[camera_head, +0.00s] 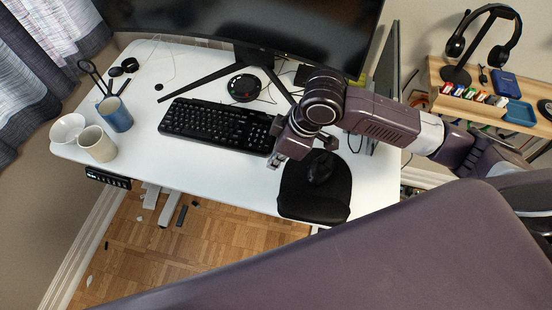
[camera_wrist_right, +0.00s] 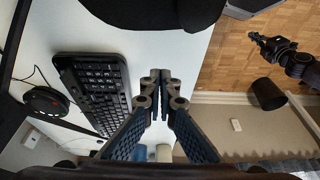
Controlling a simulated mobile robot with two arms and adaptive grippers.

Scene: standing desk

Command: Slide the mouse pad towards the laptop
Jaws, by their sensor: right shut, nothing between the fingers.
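The black mouse pad (camera_head: 302,198) lies near the front right of the white desk with the dark mouse (camera_head: 320,168) on it. The pad's dark edge shows at the top of the right wrist view (camera_wrist_right: 155,12). A thin upright panel (camera_head: 388,70), likely the laptop screen seen nearly edge-on, stands at the desk's right side; my right arm hides its lower part. My right gripper (camera_head: 275,161) is shut and empty beside the pad's left edge, by the keyboard's right end; its fingertips meet in the wrist view (camera_wrist_right: 160,75). A dark gripper, apparently my left (camera_wrist_right: 256,40), shows over the floor; its jaws are unclear.
The black keyboard (camera_head: 218,124) lies left of my right gripper. A monitor (camera_head: 240,25) stands behind it, with a round black device (camera_head: 244,88) near its stand. A blue mug (camera_head: 116,114), cream cup (camera_head: 97,144) and white bowl (camera_head: 68,128) stand at the far left.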

